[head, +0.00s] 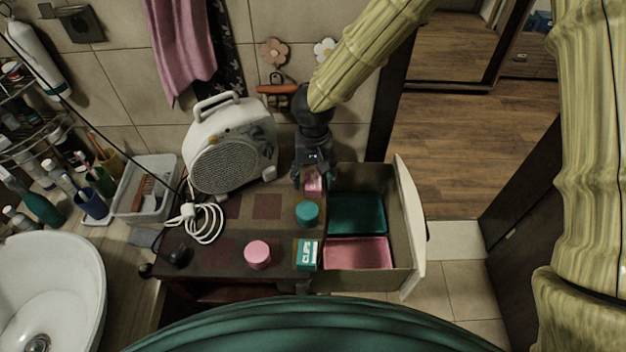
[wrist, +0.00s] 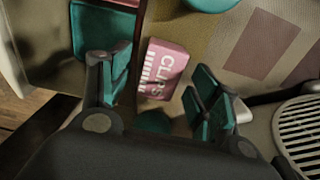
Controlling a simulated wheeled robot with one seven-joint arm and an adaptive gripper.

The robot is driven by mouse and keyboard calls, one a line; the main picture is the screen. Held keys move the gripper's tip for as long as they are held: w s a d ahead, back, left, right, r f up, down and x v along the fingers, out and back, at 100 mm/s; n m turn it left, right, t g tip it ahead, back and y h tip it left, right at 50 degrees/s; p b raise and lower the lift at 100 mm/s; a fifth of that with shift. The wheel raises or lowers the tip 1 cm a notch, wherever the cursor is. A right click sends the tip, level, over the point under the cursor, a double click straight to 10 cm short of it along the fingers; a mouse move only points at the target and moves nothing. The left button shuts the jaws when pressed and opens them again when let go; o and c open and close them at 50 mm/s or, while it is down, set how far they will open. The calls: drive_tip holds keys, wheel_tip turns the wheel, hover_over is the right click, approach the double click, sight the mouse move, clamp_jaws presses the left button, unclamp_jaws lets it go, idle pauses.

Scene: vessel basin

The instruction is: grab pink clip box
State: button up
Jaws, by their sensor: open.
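The pink clip box (head: 313,181) stands on the cabinet top near its back edge, beside the open drawer. In the wrist view the pink clip box (wrist: 163,68) shows its "CLIPS" lettering and lies between the two fingers, toward their tips. My gripper (head: 312,176) is open above and around it, with teal pads on both sides. In the wrist view my gripper (wrist: 160,88) has visible gaps to the box on both sides. I cannot tell how far down the fingers reach.
A teal clip box (head: 306,255), a teal round tin (head: 307,213) and a pink round tin (head: 258,254) stand on the cabinet. The open drawer (head: 404,225) holds teal and pink trays. A white fan heater (head: 230,146) stands left of my gripper, near a white cable (head: 203,222).

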drive_tip(key=shift+f, duration=0.8)
drive_tip(key=c, duration=1.1)
